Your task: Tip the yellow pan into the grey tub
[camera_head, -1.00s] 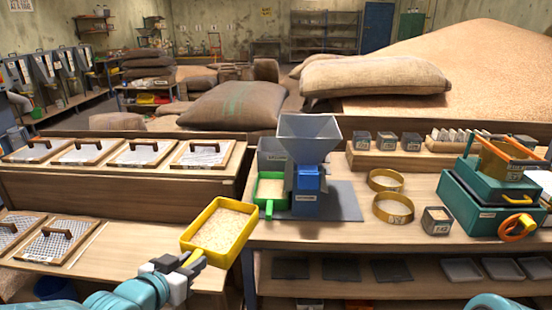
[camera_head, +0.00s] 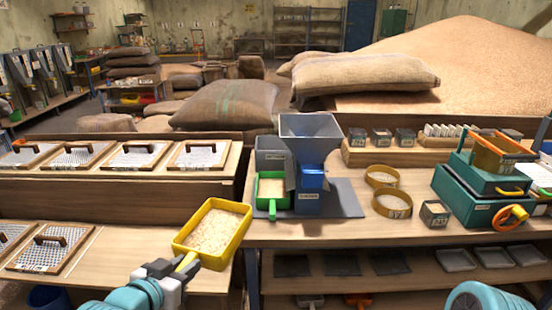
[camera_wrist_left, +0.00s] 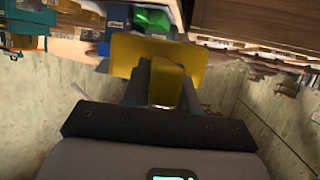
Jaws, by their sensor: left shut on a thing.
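The yellow pan (camera_head: 240,238) is filled with pale grain and looks close to level in the head view. My left gripper (camera_head: 183,277) is shut on its yellow handle, holding it left of the bench with the blue machine. In the left wrist view the handle (camera_wrist_left: 165,85) sits between the gripper fingers (camera_wrist_left: 163,95), with the pan's yellow underside or wall (camera_wrist_left: 130,52) beyond. A labelled grey tub (camera_head: 270,143) stands behind the green pan, partly hidden by the machine's hopper. My right gripper is out of view; only a teal part of that arm shows.
A blue machine with grey hopper (camera_head: 310,127) stands on a dark mat (camera_head: 345,200). A green pan of grain (camera_head: 271,205) is beside it. Brass rings (camera_head: 392,205), a small cup (camera_head: 435,214) and a teal machine (camera_head: 470,200) are to the right. Framed screens (camera_head: 50,247) lie left.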

